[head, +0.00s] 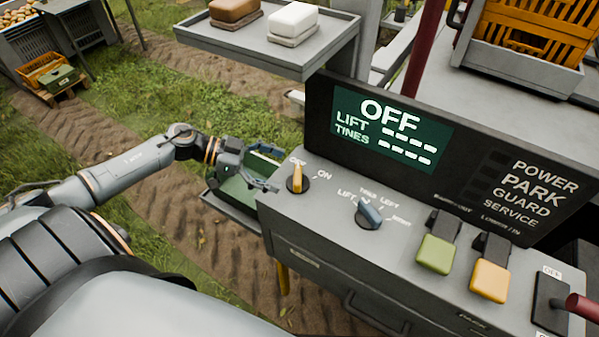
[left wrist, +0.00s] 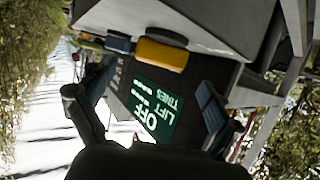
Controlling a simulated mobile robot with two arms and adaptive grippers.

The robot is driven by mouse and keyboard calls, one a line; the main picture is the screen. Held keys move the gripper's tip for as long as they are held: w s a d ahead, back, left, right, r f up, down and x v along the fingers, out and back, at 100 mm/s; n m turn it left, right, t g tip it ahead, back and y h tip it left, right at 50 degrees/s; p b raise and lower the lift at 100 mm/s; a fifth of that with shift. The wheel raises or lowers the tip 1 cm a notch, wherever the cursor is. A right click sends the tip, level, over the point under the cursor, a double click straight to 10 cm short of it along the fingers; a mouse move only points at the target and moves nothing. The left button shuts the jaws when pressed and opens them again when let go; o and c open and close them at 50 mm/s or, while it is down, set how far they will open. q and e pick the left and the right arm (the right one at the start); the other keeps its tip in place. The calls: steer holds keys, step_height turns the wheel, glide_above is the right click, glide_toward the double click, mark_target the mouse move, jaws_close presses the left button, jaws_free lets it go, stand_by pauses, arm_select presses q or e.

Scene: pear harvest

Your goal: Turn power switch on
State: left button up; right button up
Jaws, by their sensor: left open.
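The power switch is a yellow rotary knob (head: 297,180) on a dark round base at the left end of the grey control panel. Its pointer is toward the OFF label, with ON to its right. The display (head: 390,132) reads OFF, with dashes beside LIFT and TINES. My left gripper (head: 272,168) is open, just left of the knob, with its fingers toward it and nothing between them. In the left wrist view the yellow knob (left wrist: 160,55) shows beyond the open fingers, with the display (left wrist: 153,103) between them. My right gripper is not in view.
A blue selector knob (head: 369,213) stands right of the power knob, then green (head: 436,254) and yellow (head: 490,281) paddles and a red-handled lever (head: 582,307). A shelf (head: 290,62) with brown and white blocks overhangs behind. A green tray (head: 240,192) sits beneath the gripper.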

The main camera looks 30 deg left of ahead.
mark_target(298, 173)
arm_select(q)
steer(key=p+x, duration=0.1)
steer(key=x, duration=0.3)
steer(key=shift+w+d, duration=0.1)
steer(key=shift+d, duration=0.1)
steer(key=shift+w+d+f, duration=0.15)
steer(key=shift+d, duration=0.1)
steer(key=shift+w+d+f, duration=0.15)
steer(key=shift+d+f, duration=0.1)
steer(key=c, duration=1.2)
steer(key=shift+o, duration=0.2)
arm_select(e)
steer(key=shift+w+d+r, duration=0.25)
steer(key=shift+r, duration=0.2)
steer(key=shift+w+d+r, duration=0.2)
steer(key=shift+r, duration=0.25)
